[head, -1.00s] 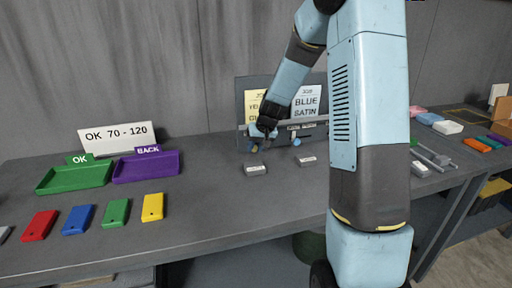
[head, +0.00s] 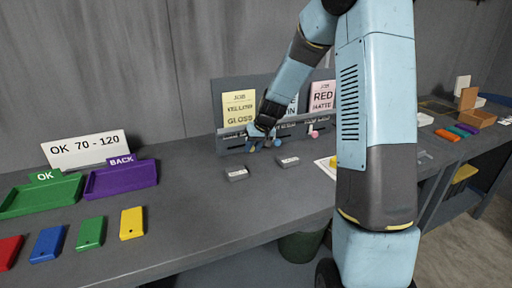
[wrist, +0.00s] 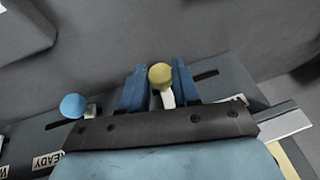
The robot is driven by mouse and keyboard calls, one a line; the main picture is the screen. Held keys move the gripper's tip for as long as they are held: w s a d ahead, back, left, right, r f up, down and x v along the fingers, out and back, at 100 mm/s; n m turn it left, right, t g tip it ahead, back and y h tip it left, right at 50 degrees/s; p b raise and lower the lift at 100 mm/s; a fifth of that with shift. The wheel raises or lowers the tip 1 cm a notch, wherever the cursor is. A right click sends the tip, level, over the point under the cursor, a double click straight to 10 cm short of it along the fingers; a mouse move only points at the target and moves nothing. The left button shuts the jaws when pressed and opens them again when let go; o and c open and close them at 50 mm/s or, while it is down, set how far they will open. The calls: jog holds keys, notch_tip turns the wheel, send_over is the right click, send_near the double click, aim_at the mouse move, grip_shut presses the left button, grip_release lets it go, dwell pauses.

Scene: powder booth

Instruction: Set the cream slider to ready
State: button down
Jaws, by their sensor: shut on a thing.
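The slider panel (head: 236,140) stands at the back of the bench under the job cards. My gripper (head: 262,138) reaches down to its left part. In the wrist view my blue fingers (wrist: 160,88) stand on both sides of a yellowish-cream slider knob (wrist: 160,75) on a pale stem, and are shut on it. The blue slider knob (wrist: 73,106) is apart from the fingers; it also shows in the head view (head: 277,143). A pink knob (head: 313,134) sits farther right. A READY label (wrist: 47,161) shows upside down near the blue knob; the cream slider's own label is mostly hidden.
Two small grey labelled blocks (head: 236,174) (head: 288,161) lie in front. Green (head: 40,197) and purple (head: 122,179) trays and coloured pieces sit at left.

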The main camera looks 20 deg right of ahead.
jog(key=shift+d, duration=0.45)
jog(key=c, duration=0.8)
grip_release()
jog(key=shift+d, duration=0.1)
jog(key=v, duration=1.3)
jog(key=shift+r, duration=0.25)
jog(key=shift+s, duration=0.15)
